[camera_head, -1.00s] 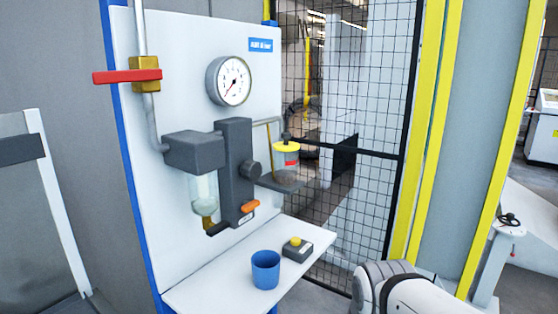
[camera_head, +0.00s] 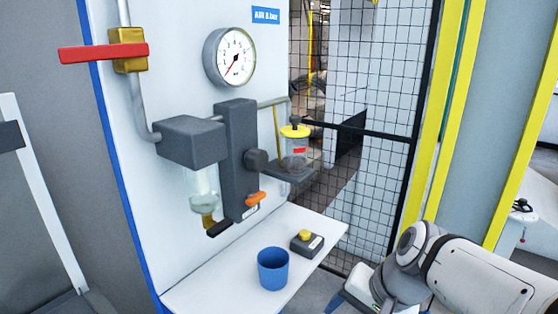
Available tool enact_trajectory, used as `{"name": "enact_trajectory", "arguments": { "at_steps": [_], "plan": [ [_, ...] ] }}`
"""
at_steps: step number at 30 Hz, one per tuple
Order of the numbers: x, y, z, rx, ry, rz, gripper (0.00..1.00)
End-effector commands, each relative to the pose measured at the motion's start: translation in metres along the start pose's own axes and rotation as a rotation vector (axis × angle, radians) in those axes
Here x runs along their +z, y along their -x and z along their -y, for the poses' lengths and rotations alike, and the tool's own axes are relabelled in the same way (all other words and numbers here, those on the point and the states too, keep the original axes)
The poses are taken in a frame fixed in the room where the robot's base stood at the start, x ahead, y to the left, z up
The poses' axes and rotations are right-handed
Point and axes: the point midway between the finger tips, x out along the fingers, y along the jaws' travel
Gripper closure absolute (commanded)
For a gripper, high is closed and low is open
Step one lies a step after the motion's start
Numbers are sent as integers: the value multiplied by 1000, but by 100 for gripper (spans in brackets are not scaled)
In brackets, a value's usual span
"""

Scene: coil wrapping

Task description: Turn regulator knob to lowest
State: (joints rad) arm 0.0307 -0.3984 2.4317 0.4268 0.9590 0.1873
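The air regulator (camera_head: 237,165) is a dark grey upright block on the white panel. Its round dark knob (camera_head: 256,161) sticks out from the right side of the block. A white dial gauge (camera_head: 230,56) above it has a red needle pointing to the lower left. An orange lever (camera_head: 255,199) sits low on the block. My white and grey arm enters from the lower right, apart from the panel. My gripper's fingers cannot be made out in this view.
A shelf (camera_head: 205,279) below holds a blue cup (camera_head: 272,268) and a small box with a yellow button (camera_head: 306,243). A red-handled valve (camera_head: 104,52) is at upper left. Mesh fencing (camera_head: 375,110) closes the right side.

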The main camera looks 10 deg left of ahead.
Motion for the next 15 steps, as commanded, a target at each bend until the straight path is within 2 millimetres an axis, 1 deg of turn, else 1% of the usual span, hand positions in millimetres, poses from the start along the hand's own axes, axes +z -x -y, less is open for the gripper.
{"name": "enact_trajectory", "arguments": {
  "at_steps": [1,2,3,5,6,8,9,12,15],
  "plan": [
    [-1,1,23,-82,-120,40,35],
    [-2,2,37,-135,-200,69,35],
    [-4,5,56,-205,-306,109,35],
    [-8,11,85,-309,-461,177,35],
    [-12,17,104,-376,-563,227,35],
    [-21,28,131,-474,-712,308,35],
    [-27,35,148,-538,-807,367,35],
    [-47,58,185,-682,-1022,517,35],
    [-67,79,211,-797,-1191,657,35]
  ]
}}
